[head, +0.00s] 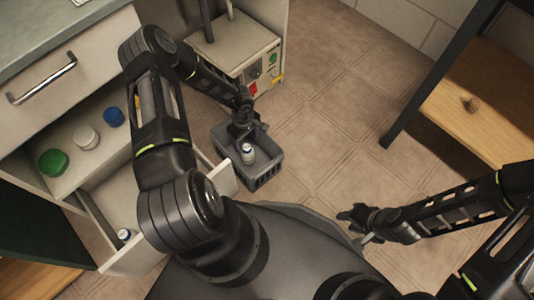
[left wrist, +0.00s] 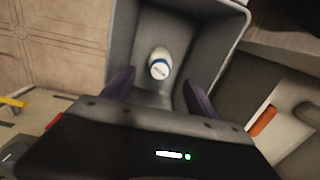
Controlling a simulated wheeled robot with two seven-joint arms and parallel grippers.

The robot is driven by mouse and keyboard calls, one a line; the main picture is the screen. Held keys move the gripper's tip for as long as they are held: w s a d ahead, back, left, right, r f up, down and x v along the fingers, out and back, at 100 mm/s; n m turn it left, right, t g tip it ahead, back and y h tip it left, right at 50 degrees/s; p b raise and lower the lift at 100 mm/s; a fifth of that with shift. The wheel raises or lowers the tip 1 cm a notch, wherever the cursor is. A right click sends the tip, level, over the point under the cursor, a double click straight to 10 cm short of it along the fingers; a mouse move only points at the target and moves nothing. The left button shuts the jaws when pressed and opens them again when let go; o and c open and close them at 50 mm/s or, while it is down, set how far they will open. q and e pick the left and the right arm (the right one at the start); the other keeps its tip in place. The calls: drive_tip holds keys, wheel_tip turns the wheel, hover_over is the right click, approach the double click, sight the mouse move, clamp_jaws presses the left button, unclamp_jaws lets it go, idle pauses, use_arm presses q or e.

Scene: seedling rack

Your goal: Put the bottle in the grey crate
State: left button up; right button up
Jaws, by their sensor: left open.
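A small white bottle with a blue band (head: 248,154) is inside the grey crate (head: 268,176) on the floor. The left wrist view shows the bottle (left wrist: 160,63) inside the crate (left wrist: 238,22), seen from its cap end. My left gripper (head: 243,132) is above the crate, reaching over its far part. Its fingers (left wrist: 161,92) are spread apart with nothing between them, and the bottle is beyond them, clear of both. My right gripper (head: 357,222) is over the floor at the right, away from the crate; its jaw opening is not clear.
An open drawer (head: 110,262) at lower left holds another small white bottle with a blue top (head: 124,235). A green-lidded jar (head: 53,162), a white jar (head: 86,138) and a blue-lidded jar (head: 113,117) stand on a shelf. A control box (head: 262,72) stands behind the crate. Floor right of it is free.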

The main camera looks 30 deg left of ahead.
use_arm(q)
drive_tip(key=shift+d+r+m, duration=0.1)
drive_tip(key=shift+d+m, duration=0.2)
drive_tip(key=shift+d, duration=0.15)
drive_tip(key=s+d+r+m+t, duration=0.1)
drive_tip(key=d+r+m, duration=0.1)
drive_tip(key=d, duration=0.3)
drive_tip(key=s+d+r+m+t+h, duration=0.1)
drive_tip(key=d+m, duration=0.2)
drive_tip(key=d, duration=0.1)
drive_tip(key=s+d+r+m, duration=0.1)
drive_tip(key=d+r+m, duration=0.1)
drive_tip(key=d, duration=0.3)
drive_tip(key=s+d+r+m+h, duration=0.2)
drive_tip(key=s+d+r+m, duration=0.2)
drive_tip(key=s+d, duration=0.5)
drive_tip(key=shift+s+d+m+g+h, duration=0.4)
drive_tip(key=shift+s+m, duration=0.1)
drive_tip(key=shift+s, duration=0.1)
drive_tip(key=shift+a+r, duration=0.1)
drive_tip(key=shift+c, duration=0.2)
